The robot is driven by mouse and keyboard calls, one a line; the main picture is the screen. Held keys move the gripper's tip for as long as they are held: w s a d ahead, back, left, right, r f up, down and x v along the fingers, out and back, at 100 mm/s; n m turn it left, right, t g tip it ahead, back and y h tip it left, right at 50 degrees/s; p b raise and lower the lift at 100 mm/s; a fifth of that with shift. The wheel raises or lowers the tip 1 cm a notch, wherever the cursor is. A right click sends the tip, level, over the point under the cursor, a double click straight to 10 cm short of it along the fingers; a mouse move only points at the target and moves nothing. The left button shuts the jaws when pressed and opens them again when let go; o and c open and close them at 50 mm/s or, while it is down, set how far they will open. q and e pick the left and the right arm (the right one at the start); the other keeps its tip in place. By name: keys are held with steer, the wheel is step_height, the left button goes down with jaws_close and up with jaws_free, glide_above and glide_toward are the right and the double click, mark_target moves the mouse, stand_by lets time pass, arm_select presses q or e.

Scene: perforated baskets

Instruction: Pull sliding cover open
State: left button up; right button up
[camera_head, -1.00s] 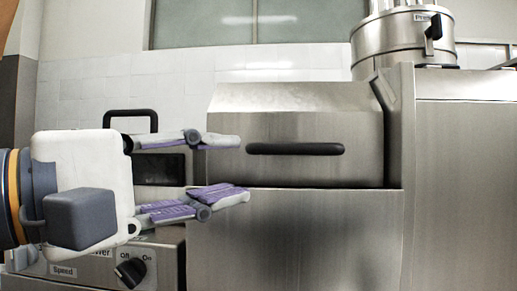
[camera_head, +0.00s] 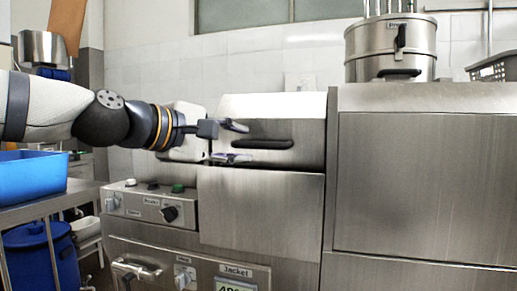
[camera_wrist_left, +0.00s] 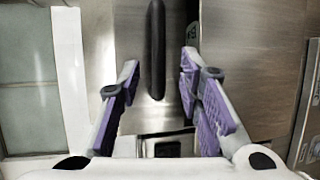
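The sliding cover (camera_head: 290,108) is a stainless-steel hood with a sloped top on the steel machine, and its front looks closed. Its black bar handle (camera_head: 268,144) runs level across the front; it also shows in the left wrist view (camera_wrist_left: 156,45). My left gripper (camera_head: 242,142) is open, with one finger above and one below the handle's left end in the head view. In the left wrist view the handle's end lies between the two purple-padded fingers (camera_wrist_left: 161,60), with a gap on each side. My right gripper is not in view.
A control panel with knobs (camera_head: 150,205) is below my left gripper. A steel pot (camera_head: 390,50) and a grey perforated basket (camera_head: 494,66) stand on the taller steel unit at right. A blue tub (camera_head: 32,176) is on a side table at left.

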mark_target(254, 144)
arm_select(q)
steer(key=x, duration=0.6)
steer(key=shift+s, duration=0.1)
steer(key=shift+d+r, duration=0.1)
jaws_close()
